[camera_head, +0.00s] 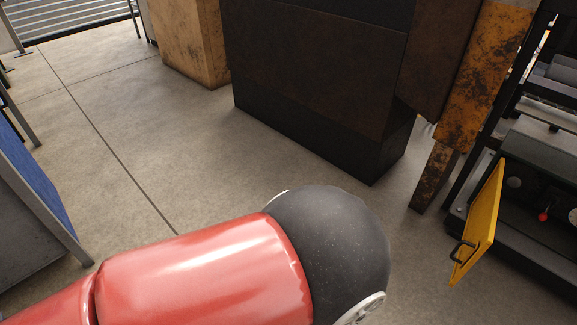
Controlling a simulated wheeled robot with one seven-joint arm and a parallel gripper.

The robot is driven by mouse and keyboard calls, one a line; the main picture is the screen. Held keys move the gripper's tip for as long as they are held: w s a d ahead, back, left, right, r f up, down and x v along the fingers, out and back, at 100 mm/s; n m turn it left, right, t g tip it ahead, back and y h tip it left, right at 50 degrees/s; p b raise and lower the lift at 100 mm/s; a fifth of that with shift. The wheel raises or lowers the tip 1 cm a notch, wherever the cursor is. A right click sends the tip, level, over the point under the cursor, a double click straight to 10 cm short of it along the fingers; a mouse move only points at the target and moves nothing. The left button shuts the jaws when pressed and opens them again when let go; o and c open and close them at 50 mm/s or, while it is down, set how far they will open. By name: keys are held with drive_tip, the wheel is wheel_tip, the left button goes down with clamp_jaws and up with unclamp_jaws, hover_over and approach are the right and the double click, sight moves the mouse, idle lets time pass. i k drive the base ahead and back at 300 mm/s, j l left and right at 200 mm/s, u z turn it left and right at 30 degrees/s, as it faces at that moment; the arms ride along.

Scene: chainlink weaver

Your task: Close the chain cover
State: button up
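The chain cover looks to be the yellow hinged panel (479,225) at the right of the head view. It stands open, swung out from a dark machine housing (540,195). A small dark handle (461,250) is on its lower left face. Inside the opening I see a red knob (543,216) and round dark parts. My red arm with a black joint fills the lower middle, left of the cover and apart from it in the picture. My gripper is not in view.
A large dark brown machine body (315,75) stands at the back centre, with a rusty yellow post (465,100) beside it. A yellow worn block (188,40) is behind. A blue-topped table (40,190) is at the left. The concrete floor (150,150) between is clear.

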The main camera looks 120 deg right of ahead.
sight(478, 233)
drive_tip(key=z, duration=5.8)
drive_tip(key=i+u, duration=0.4)
drive_tip(key=i+l+u, duration=0.1)
drive_tip(key=i+u, duration=0.3)
